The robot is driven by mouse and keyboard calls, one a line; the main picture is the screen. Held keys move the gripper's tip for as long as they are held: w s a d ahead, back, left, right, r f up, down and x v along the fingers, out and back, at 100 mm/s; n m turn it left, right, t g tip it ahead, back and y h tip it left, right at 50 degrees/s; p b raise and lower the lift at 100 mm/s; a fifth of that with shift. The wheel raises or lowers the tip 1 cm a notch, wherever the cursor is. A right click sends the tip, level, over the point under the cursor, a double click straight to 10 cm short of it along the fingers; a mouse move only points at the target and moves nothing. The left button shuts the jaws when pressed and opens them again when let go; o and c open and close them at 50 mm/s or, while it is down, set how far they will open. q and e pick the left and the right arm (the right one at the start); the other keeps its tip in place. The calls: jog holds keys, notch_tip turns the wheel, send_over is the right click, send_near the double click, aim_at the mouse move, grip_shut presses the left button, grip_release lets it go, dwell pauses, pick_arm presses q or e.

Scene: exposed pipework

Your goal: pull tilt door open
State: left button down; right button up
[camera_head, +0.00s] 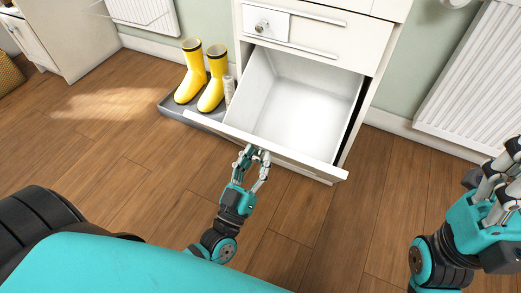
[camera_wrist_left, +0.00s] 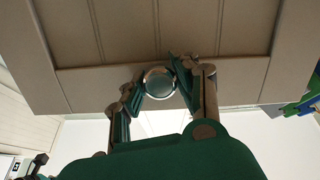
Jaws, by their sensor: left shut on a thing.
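The tilt door (camera_head: 300,158) is the low front of the white cabinet. It stands well out from the cabinet, and its white inside (camera_head: 290,110) lies open and empty in the head view. My left gripper (camera_head: 256,152) is at the middle of the door's top edge. In the left wrist view its fingers (camera_wrist_left: 160,84) close around a round metal knob (camera_wrist_left: 158,82) on the panelled door front (camera_wrist_left: 125,30). The knob is hidden in the head view. My right gripper (camera_head: 496,172) hangs at the right edge, away from the cabinet; its finger gap is unclear.
Yellow boots (camera_head: 203,75) stand on a grey tray (camera_head: 172,108) left of the cabinet, close to the door's left end. A white radiator (camera_head: 475,80) is at the right. The wooden floor before the door is clear.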

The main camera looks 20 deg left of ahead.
pick_arm(q)
jog(key=shift+s+f, duration=0.1)
jog(key=shift+f, duration=0.05)
jog(key=c, duration=0.9)
grip_release()
jog(key=v, duration=1.2)
